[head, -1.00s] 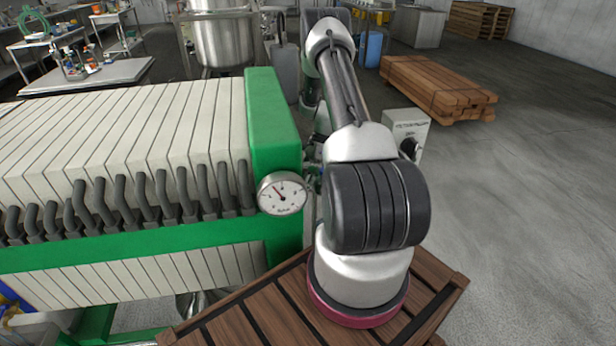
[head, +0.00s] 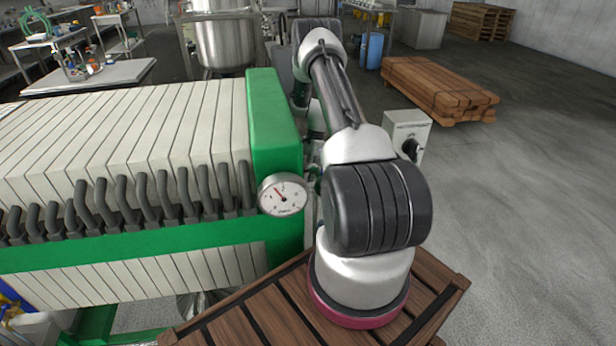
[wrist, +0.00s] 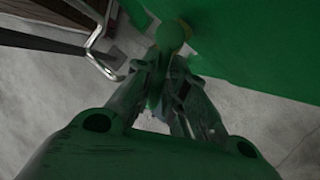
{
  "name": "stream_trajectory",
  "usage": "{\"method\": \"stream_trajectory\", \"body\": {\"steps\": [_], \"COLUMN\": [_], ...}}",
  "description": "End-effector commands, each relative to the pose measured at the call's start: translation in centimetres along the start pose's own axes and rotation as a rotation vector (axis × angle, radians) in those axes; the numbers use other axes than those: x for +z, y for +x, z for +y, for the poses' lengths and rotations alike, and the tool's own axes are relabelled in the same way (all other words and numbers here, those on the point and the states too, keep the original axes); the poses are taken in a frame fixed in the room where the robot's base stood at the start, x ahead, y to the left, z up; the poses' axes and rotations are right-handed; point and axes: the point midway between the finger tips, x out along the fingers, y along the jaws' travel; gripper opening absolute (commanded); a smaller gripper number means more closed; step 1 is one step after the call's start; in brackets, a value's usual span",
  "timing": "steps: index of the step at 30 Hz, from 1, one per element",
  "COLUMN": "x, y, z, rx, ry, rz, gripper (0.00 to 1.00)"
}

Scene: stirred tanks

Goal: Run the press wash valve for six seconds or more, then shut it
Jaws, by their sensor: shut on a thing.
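The filter press with pale plates (head: 120,130) and a green end plate (head: 275,130) fills the left of the head view. In the wrist view, my gripper (wrist: 168,72) has its fingers closed around a slim green part with a rounded end (wrist: 171,36), which looks like the wash valve's handle. It lies close to a large green surface (wrist: 245,40). The valve's body is hidden, and the handle's exact angle is hard to tell. In the head view my arm hides the gripper and the valve.
A round dial gauge (head: 282,195) sits on the press's end. A grey box with a black knob (head: 408,132) stands right of my arm. A wooden slatted surface (head: 250,315) is below. A timber stack (head: 438,88) lies behind; the floor at right is clear.

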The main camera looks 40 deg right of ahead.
Motion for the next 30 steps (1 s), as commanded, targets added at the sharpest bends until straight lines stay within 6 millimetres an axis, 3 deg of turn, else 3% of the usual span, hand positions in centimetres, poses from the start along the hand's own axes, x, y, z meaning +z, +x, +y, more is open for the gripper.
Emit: {"method": "stream_trajectory", "body": {"steps": [12, 27, 28, 30], "x": [0.18, 0.18, 0.18, 0.19], "y": [-0.08, -0.12, -0.12, -0.12], "z": [-0.95, -1.06, -1.06, -1.06], "rx": [0.069, 0.077, 0.077, 0.077], "ry": [-0.169, -0.189, -0.189, -0.189], "rz": [0.037, 0.043, 0.043, 0.043], "gripper": [0.0, 0.0, 0.17, 0.3]}}
